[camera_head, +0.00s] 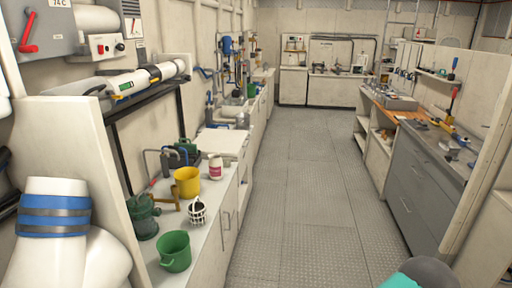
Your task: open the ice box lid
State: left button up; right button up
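I cannot make out an ice box for certain. A pale, flat, square panel (222,142) lies level on the left counter, beyond the buckets, and may be the ice box lid. It looks closed, with no gap visible under it. No handle can be made out on it at this size. Neither my left nor my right gripper shows in the head view.
A green bucket (174,252), yellow bucket (187,182), white-and-red tub (216,168) and dark green strainer (143,217) stand on the left counter (218,205). The central grey floor (300,190) is clear. A grey drawer cabinet (412,185) lines the right.

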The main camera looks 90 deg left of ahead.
aim_at(228, 143)
jog(key=u, duration=0.6)
jog(key=i, duration=0.35)
jog(key=u, duration=2.25)
jog(key=i, duration=0.6)
jog(key=z, duration=0.1)
jog(key=k, duration=0.55)
jog(key=u, duration=0.25)
jog(key=i, duration=0.45)
jog(key=z, duration=0.6)
jog(key=k, duration=0.1)
jog(key=u, duration=0.4)
